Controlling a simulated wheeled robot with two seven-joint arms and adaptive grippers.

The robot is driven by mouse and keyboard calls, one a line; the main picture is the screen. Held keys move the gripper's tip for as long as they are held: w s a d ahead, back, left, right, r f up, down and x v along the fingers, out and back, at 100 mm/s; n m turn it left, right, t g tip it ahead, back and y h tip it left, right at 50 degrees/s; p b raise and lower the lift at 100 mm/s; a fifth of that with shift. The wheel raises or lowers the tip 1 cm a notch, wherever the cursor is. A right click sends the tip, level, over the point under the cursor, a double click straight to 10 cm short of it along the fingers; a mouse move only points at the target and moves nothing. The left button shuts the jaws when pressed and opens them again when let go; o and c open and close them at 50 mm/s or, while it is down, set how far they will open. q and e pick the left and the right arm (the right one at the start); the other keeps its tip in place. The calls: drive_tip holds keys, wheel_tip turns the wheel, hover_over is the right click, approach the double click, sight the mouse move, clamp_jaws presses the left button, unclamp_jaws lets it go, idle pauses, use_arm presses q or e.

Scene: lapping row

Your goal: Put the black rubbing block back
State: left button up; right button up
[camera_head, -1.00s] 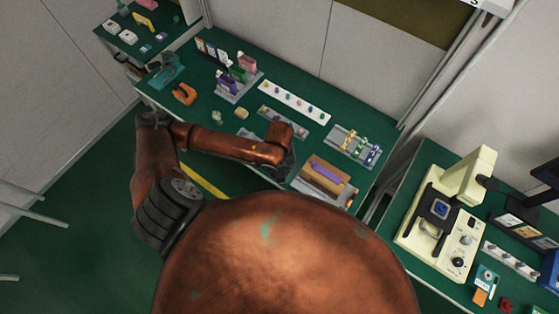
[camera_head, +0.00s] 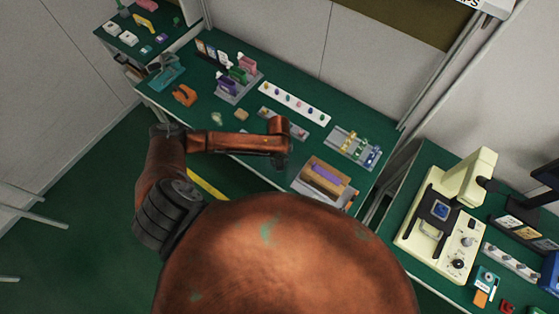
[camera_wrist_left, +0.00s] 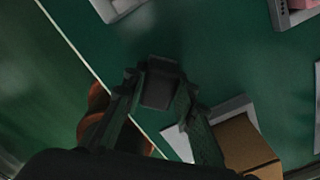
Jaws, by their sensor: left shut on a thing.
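My left gripper (camera_wrist_left: 162,92) is shut on the black rubbing block (camera_wrist_left: 159,84), which shows as a dark block between the fingertips in the left wrist view. The green bench top (camera_wrist_left: 225,50) lies below it. In the head view, my left arm reaches in over the bench's front edge, and the left gripper (camera_head: 280,160) is a dark shape under the wrist. The block cannot be made out there. My right gripper is not in view.
A wooden block with a purple top (camera_head: 326,175) sits on a grey tray just right of my left wrist. A white strip (camera_head: 294,103) with several coloured pieces and a grey rack (camera_head: 352,148) lie farther back. A cream machine (camera_head: 440,215) stands at right.

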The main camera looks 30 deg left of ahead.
use_arm(q)
drive_tip(key=shift+f, duration=0.1)
drive_tip(key=o, duration=1)
wheel_tip(320, 180, up, 12)
drive_tip(key=shift+r, duration=0.15)
idle(0.3)
